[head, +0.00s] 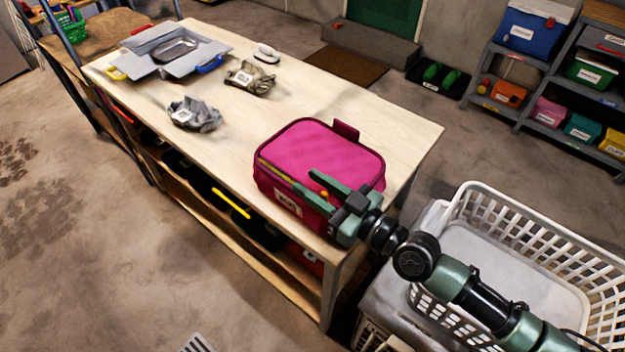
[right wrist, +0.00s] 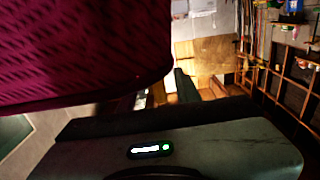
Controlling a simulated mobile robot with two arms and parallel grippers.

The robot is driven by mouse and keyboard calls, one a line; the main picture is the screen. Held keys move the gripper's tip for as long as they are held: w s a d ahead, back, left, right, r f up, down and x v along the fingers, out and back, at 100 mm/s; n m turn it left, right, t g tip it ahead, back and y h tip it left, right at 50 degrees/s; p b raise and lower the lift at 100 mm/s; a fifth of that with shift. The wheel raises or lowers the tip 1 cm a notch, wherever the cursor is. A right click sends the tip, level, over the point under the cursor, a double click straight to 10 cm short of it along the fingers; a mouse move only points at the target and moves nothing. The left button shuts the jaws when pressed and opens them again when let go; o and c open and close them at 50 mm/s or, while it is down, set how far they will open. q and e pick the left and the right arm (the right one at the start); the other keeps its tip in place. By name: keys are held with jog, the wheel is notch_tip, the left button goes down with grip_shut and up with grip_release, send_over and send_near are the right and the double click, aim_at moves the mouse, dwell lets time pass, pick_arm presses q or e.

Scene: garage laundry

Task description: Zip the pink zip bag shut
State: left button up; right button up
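The pink zip bag (head: 325,150) stands on the front right end of the wooden table, with a dark seam around its quilted top and a white label (head: 287,198) on its front. Its dark pink quilted fabric also fills the upper left of the right wrist view (right wrist: 80,50). My right gripper (head: 312,186) is at the bag's front right edge, its green fingers apart. A small orange-yellow piece shows between the fingers; I cannot tell whether it is the zip pull or whether they touch it. My left gripper is out of view.
On the table (head: 300,90) are a grey open-flapped box (head: 150,50), two crumpled cloth-like items (head: 195,113) and a small white object (head: 266,53). A white laundry basket (head: 540,225) stands right of the table, under my right arm.

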jog(key=shift+a, duration=0.1)
grip_shut()
dwell(1.4)
